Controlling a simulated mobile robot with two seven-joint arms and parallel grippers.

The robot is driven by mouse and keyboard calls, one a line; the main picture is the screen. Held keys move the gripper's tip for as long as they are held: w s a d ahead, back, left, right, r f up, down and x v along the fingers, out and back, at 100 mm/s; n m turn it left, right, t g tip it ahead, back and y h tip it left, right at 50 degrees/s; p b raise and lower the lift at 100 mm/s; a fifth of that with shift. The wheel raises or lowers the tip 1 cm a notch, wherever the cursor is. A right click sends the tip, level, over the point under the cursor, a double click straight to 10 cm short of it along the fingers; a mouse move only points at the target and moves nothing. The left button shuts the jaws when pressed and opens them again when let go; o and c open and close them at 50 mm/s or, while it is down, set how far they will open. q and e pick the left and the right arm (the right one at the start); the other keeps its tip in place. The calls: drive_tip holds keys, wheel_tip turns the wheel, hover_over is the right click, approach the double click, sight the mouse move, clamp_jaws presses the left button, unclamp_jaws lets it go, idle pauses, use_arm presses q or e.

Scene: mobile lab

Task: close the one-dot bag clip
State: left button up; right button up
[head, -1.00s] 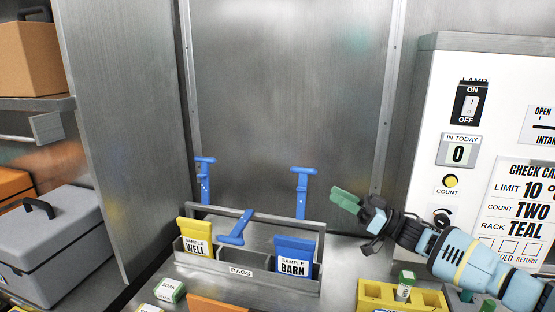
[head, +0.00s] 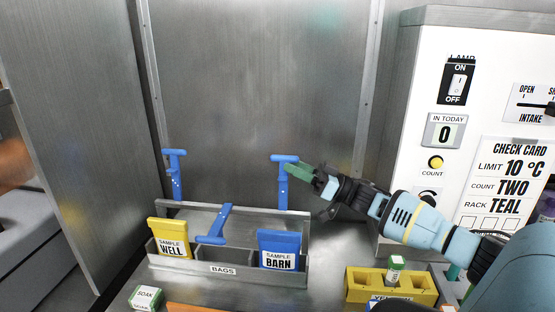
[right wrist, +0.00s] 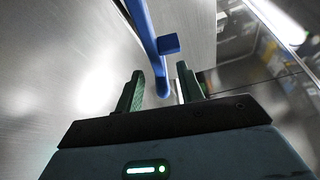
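Three blue bag clips show at the grey bag rack (head: 300,235). The left clip (head: 175,178) stands up with several light dots on its stem. The middle clip (head: 214,226) lies tilted low over the rack. The right clip (head: 283,182) stands up above the blue SAMPLE BARN bag (head: 279,243); its dots are too small to count. My right gripper (head: 298,172) is beside this right clip's upper stem. In the right wrist view its green fingers (right wrist: 160,92) are open, with a blue bar (right wrist: 152,40) beyond and between them. My left gripper is out of view.
A yellow SAMPLE WELL bag (head: 170,238) sits in the rack's left compartment. A yellow block (head: 362,284) with a green-capped vial (head: 395,270) stands at front right, near the white machine (head: 418,130). A metal wall (head: 260,80) is behind the rack.

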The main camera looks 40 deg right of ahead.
sight(284, 162)
drive_tip(key=shift+x, duration=2.55)
clamp_jaws()
